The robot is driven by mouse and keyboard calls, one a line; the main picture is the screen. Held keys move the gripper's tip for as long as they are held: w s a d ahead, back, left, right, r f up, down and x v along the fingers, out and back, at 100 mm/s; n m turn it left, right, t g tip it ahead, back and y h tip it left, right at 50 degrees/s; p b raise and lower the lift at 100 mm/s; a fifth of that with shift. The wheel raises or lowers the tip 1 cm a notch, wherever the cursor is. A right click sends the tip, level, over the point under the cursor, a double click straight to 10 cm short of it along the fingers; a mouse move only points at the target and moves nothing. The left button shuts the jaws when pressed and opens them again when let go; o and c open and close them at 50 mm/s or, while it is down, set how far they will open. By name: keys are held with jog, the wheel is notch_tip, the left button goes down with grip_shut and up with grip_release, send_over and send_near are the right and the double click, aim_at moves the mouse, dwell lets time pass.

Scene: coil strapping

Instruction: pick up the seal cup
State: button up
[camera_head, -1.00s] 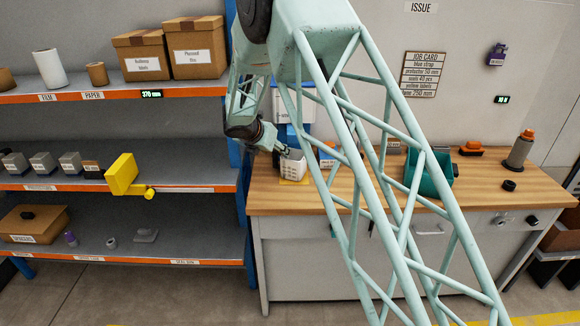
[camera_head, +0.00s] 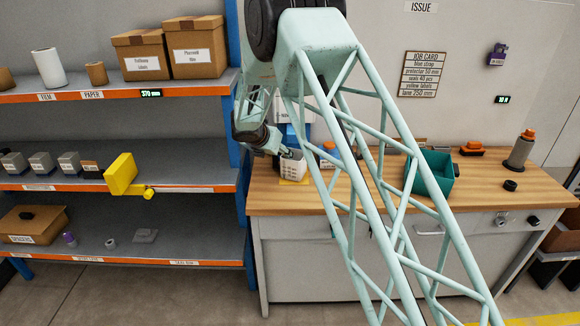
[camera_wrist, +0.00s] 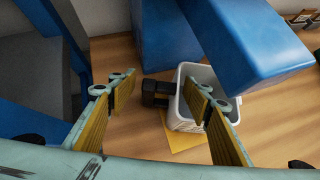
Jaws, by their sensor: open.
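A white open cup (camera_wrist: 196,76), which looks like the seal cup, stands on a yellow square (camera_wrist: 185,136) on the wooden bench. My gripper (camera_wrist: 162,88) is open and empty, with yellow-padded fingers. In the wrist view the black piece shows between the fingers and the right finger overlaps the cup. In the head view my gripper (camera_head: 286,153) is just above the cup.
Large blue blocks (camera_wrist: 255,35) stand close behind the cup. Shelves (camera_head: 180,180) are at the left. The bench front is mostly clear.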

jog(key=shift+c, duration=0.2)
jog(key=c, duration=1.1)
jog(key=shift+r+p, duration=0.35)
jog(key=shift+r, duration=0.15)
